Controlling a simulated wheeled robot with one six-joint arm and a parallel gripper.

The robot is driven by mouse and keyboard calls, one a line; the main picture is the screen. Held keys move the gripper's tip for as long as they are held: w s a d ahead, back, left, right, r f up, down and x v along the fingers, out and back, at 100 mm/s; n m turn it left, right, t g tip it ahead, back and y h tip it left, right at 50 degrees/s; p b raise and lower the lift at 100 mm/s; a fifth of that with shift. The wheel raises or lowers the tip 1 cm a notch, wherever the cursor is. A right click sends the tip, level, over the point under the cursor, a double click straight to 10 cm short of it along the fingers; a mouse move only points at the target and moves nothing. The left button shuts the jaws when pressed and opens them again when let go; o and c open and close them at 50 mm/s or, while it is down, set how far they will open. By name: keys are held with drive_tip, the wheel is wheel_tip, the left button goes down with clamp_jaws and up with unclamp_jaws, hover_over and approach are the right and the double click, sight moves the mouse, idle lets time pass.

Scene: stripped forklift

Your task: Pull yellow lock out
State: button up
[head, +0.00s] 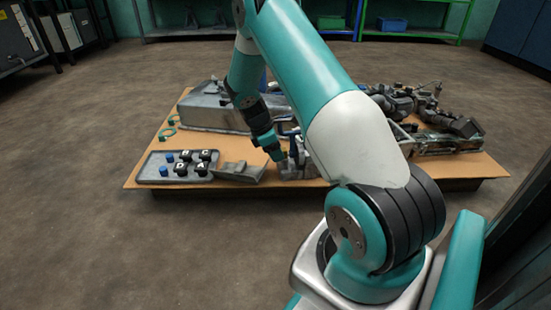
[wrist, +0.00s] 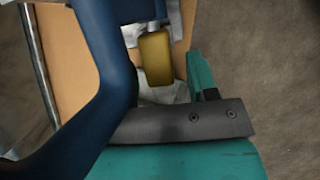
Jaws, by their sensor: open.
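The yellow lock (wrist: 156,57) shows in the wrist view as a dull yellow block on a light grey shank. In the head view I cannot make it out. My gripper (wrist: 160,82) is open, with one teal finger to the right of the lock. The other finger is hidden behind a dark blue bent bar. The lock appears between the jaws or just beyond them; I cannot tell whether they touch it. In the head view my gripper (head: 276,152) points down at grey parts near the board's front edge.
The dark blue bar (wrist: 105,75) crosses close on the left in the wrist view. The tan board (head: 140,178) carries a grey tray (head: 152,170) of lettered black blocks and blue pieces, and machinery at right. Brown floor around it is clear.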

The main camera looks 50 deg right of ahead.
drive_tip(key=shift+d+f, duration=0.1)
drive_tip(key=shift+f, duration=0.15)
clamp_jaws()
drive_tip(key=shift+w+a+p, duration=0.55)
drive_tip(key=shift+a+p, duration=0.2)
drive_tip(key=shift+p, duration=0.9)
unclamp_jaws()
drive_tip(key=shift+a, duration=0.1)
